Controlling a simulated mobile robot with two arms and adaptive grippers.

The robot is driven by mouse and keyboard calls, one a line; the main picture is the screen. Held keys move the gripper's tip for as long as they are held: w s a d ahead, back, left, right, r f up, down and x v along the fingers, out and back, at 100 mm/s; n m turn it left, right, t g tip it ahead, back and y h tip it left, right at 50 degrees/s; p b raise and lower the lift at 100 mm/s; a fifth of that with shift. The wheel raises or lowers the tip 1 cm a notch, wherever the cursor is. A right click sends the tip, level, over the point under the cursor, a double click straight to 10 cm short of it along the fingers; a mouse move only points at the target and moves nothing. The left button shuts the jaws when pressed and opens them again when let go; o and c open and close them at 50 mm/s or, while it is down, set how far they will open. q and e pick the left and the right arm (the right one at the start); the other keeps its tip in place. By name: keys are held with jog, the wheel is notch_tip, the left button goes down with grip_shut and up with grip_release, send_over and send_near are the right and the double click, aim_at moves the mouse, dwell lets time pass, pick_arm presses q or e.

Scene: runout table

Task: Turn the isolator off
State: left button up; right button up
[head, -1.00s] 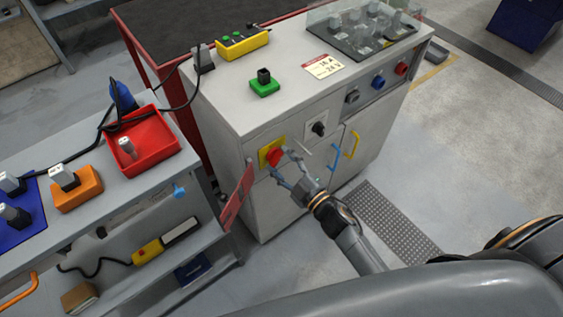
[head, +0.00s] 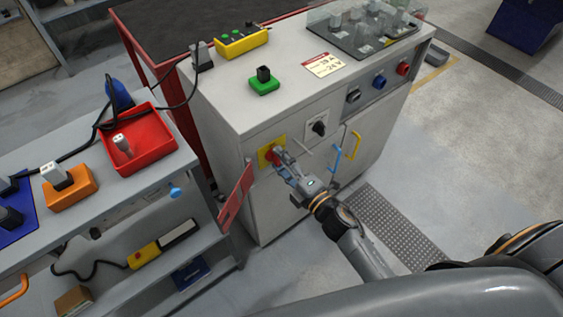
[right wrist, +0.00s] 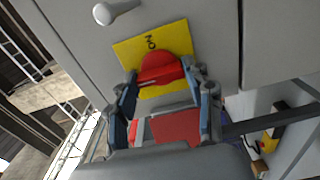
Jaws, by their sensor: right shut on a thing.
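The isolator is a red rotary handle (head: 273,153) on a yellow plate (head: 264,158), on the front of the grey cabinet. In the right wrist view the red handle (right wrist: 160,67) sits between my fingertips, and the yellow plate (right wrist: 130,51) carries the word ON, seen upside down. My right gripper (head: 280,158) is shut on the red handle, with a finger on either side of it; it also shows in the right wrist view (right wrist: 164,77). The fingers partly hide the handle in the head view. My left gripper is not in view.
The grey cabinet (head: 225,190) has a black rotary switch (head: 319,128), a blue door handle (head: 336,158) and a yellow one (head: 354,145). A red panel (head: 236,197) sticks out left of the isolator. A workbench with a red tray (head: 160,143) stands left.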

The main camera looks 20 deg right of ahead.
dwell(0.3)
jog(key=o, duration=1.2)
jog(key=v, duration=1.2)
